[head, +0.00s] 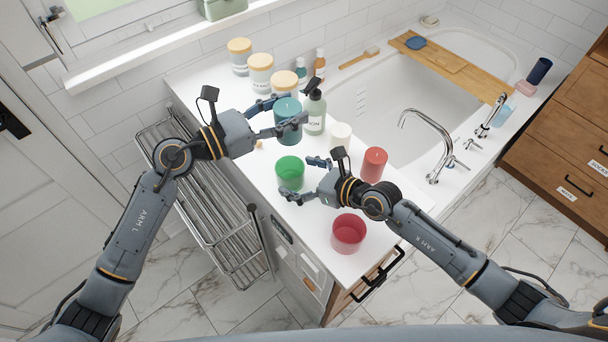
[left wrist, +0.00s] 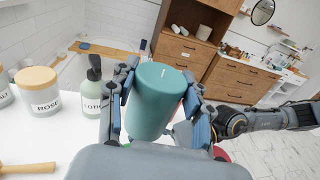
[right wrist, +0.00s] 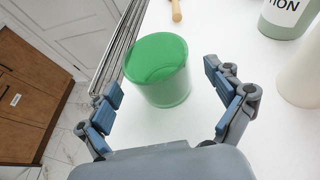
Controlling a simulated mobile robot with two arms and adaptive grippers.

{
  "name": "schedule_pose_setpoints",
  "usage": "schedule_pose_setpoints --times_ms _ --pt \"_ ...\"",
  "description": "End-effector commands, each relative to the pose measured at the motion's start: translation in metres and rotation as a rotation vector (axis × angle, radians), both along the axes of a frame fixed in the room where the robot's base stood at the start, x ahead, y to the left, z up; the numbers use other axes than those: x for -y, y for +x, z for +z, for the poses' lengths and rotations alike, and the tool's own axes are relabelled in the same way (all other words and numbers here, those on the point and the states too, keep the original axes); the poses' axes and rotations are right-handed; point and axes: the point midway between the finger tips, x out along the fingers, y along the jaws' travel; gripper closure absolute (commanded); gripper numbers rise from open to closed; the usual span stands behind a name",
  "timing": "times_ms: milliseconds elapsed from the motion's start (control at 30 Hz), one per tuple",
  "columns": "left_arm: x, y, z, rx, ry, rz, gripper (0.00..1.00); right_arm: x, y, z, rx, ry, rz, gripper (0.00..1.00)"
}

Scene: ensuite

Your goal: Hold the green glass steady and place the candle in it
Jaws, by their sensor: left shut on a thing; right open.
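My left gripper (head: 275,119) is shut on a teal candle (head: 288,120) and holds it above the counter, behind the green glass. The candle (left wrist: 158,98) fills the space between the fingers in the left wrist view, its wick end showing. The green glass (head: 290,174) stands upright on the counter. My right gripper (head: 309,179) is open just right of the glass in the head view. In the right wrist view the green glass (right wrist: 158,75) stands between and ahead of the open fingers; neither finger appears to touch it.
A red candle (head: 373,165), a white candle (head: 340,134) and a red glass (head: 348,232) stand near my right gripper. A lotion bottle (head: 314,112) and several lidded jars (head: 261,73) stand behind. The bathtub (head: 400,108) and tap (head: 430,140) are to the right.

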Motion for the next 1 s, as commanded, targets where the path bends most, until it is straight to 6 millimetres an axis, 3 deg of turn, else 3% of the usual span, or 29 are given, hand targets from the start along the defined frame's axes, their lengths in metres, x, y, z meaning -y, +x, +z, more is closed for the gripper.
schedule_pose_setpoints --times_ms 333,733,767,1000 --pt "0.000 0.000 0.001 0.000 -0.001 0.000 0.88 -0.036 0.029 -0.018 0.001 0.002 0.000 0.08" --pt "0.000 0.000 0.001 0.000 -0.001 0.000 0.88 -0.043 0.035 -0.022 0.002 0.001 0.000 0.08" --pt "0.000 0.000 0.001 0.001 -0.002 0.000 0.88 -0.043 0.035 -0.022 0.002 0.001 0.000 0.10" --pt "0.000 0.000 0.001 0.001 -0.002 0.000 0.88 -0.042 0.035 -0.022 0.001 0.000 0.000 0.59"
